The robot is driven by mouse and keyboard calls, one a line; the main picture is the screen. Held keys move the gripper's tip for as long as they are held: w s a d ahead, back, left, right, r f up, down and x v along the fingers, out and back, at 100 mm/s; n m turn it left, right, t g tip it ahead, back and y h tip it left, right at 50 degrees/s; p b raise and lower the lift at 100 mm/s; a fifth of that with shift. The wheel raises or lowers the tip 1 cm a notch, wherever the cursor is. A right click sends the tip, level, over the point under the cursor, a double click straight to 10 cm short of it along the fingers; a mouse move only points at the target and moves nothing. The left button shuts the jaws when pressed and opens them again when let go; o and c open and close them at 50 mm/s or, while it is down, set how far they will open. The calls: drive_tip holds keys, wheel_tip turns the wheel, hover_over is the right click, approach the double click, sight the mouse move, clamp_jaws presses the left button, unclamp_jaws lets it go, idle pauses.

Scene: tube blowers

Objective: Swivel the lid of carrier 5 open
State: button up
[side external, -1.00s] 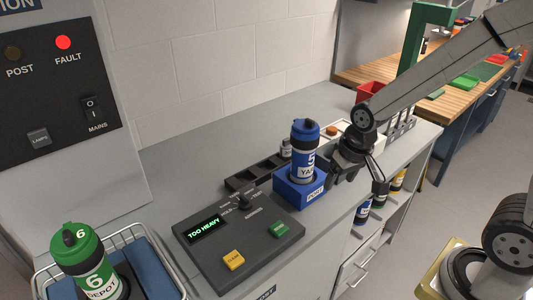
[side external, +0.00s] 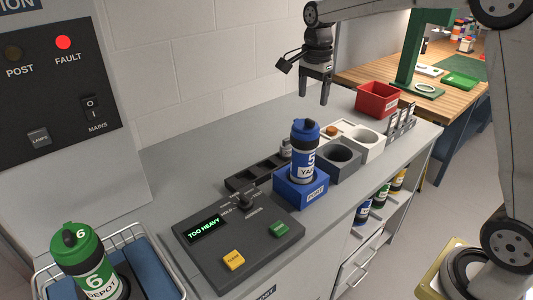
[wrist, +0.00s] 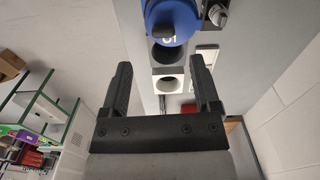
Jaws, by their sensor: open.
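Carrier 5 (side external: 305,160) is a blue and white canister marked 5. It stands upright in a blue holder labelled PORT (side external: 301,188) on the grey counter. Its blue lid (side external: 306,130) sits on top and looks closed, with a dark knob; in the wrist view the lid (wrist: 174,22) shows from above at the top centre. My gripper (side external: 316,98) is open and empty, pointing down. It hangs in the air above the counter, apart from the carrier, and appears higher than the lid in the side view. In the wrist view its two fingers (wrist: 163,88) are spread apart below the lid.
A green carrier 6 (side external: 96,272) stands in a wire basket at the front left. A console (side external: 240,235) reads TOO HEAVY, and a red FAULT lamp (side external: 63,42) is lit. Grey (side external: 341,160) and white (side external: 368,140) round sockets stand beside the port, with a red bin (side external: 378,99) behind.

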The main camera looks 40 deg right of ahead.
sight(310, 119)
drive_tip(key=shift+w+d+r+m, duration=0.2)
drive_tip(key=shift+w+r+m, duration=0.05)
drive_tip(key=shift+r+m, duration=0.15)
drive_tip(key=shift+f, duration=0.1)
drive_tip(key=shift+f, duration=3.8)
clamp_jaws()
